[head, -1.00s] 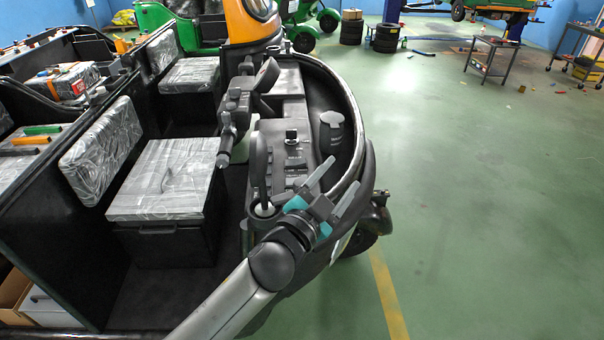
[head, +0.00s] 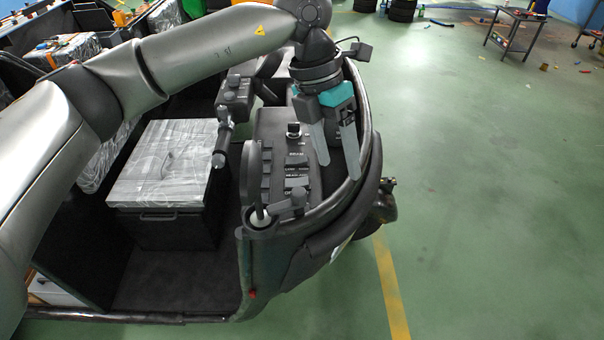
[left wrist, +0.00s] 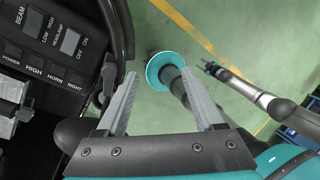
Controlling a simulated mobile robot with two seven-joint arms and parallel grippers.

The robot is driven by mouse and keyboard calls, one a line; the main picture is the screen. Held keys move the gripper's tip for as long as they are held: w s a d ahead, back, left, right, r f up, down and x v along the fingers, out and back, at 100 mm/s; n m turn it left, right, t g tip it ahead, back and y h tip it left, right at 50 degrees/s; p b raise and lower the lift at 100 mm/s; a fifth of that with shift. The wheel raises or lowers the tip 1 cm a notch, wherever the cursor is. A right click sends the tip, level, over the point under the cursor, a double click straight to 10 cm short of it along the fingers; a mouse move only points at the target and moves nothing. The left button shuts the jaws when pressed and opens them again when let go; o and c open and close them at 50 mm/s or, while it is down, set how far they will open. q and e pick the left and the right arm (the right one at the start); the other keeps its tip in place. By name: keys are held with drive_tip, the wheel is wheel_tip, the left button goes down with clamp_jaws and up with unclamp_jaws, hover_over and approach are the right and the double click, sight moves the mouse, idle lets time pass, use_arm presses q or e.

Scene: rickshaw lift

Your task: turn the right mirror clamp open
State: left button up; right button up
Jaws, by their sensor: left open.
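My left gripper (head: 338,170) reaches down over the rickshaw's dash and curved rim in the head view. Its fingers are spread, with nothing seen between them. The left wrist view also shows the open fingers (left wrist: 159,74), beside the labelled switch panel (left wrist: 45,45). In the head view a small grey lever-like piece (head: 291,203) sits at the near end of the dash, left of and below my fingertips and apart from them. I cannot tell whether it is the right mirror clamp. A dark, thin upright part (head: 256,175) stands beside it. My right gripper is not shown in the head view.
The handlebar grip (head: 221,148) is left of the dash. A plastic-wrapped seat (head: 165,165) is farther left. A black square piece on a stem (head: 354,49) is close beyond my left wrist.

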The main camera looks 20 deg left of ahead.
sight(299, 192)
use_arm(q)
drive_tip(key=w+a+r+y, duration=0.2)
drive_tip(key=w+a+y, duration=0.1)
drive_tip(key=a, duration=0.4)
drive_tip(key=shift+n+t, duration=0.4)
drive_tip(key=f+p, duration=0.1)
drive_tip(key=f, duration=0.6)
drive_tip(key=f+p, duration=0.1)
drive_tip(key=f, duration=0.6)
drive_tip(key=shift+s+f+p, duration=0.2)
drive_tip(key=shift+f+p, duration=0.15)
drive_tip(key=shift+f, duration=0.05)
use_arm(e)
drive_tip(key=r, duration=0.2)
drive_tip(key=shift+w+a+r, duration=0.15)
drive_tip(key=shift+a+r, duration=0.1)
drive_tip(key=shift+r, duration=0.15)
use_arm(q)
clamp_jaws()
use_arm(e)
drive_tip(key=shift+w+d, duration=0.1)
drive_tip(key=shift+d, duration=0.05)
